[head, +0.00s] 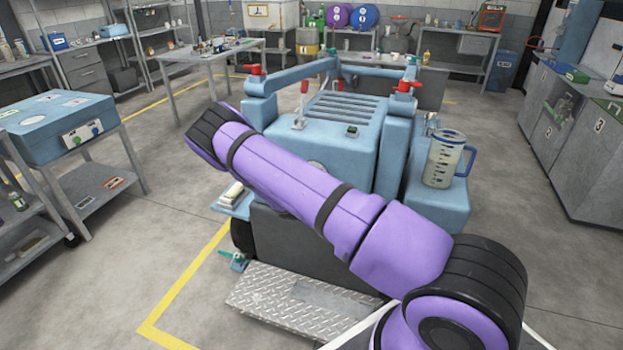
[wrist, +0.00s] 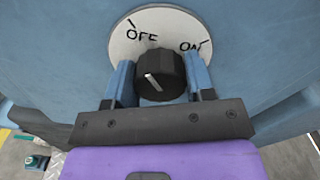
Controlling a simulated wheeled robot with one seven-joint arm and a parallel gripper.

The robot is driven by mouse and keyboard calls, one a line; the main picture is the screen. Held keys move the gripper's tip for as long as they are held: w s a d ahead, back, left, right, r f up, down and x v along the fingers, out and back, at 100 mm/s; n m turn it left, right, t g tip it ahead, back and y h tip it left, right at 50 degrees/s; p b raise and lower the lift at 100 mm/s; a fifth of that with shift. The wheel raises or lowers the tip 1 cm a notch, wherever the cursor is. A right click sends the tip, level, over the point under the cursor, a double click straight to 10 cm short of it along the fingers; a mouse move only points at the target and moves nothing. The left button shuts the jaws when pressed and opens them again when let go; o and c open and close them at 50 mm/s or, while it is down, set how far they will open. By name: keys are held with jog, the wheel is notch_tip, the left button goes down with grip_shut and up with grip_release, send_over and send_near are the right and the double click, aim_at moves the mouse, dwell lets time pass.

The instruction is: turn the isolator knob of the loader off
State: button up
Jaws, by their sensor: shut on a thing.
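The isolator knob (wrist: 168,70) is black and ribbed, with a white pointer line on its face that slants from upper left to lower right. It sits in front of a round pale plate (wrist: 125,48) marked OFF at upper left and ON at right. My gripper (wrist: 160,78) has its two blue fingers on either side of the knob and is shut on it. The loader (head: 335,145) is the blue machine in the middle of the head view. There my purple arm crosses in front of it and hides the knob and my gripper.
A clear measuring jug (head: 443,160) stands on the loader's right side. A metal tread plate (head: 290,300) lies at its front. A blue case (head: 60,122) rests on a bench at left, and grey cabinets (head: 590,140) stand at right. Floor is open on both sides.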

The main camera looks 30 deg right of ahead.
jog(key=shift+f+n, duration=0.1)
jog(key=shift+n, duration=0.5)
jog(key=o, duration=0.9)
jog(key=v, duration=1.1)
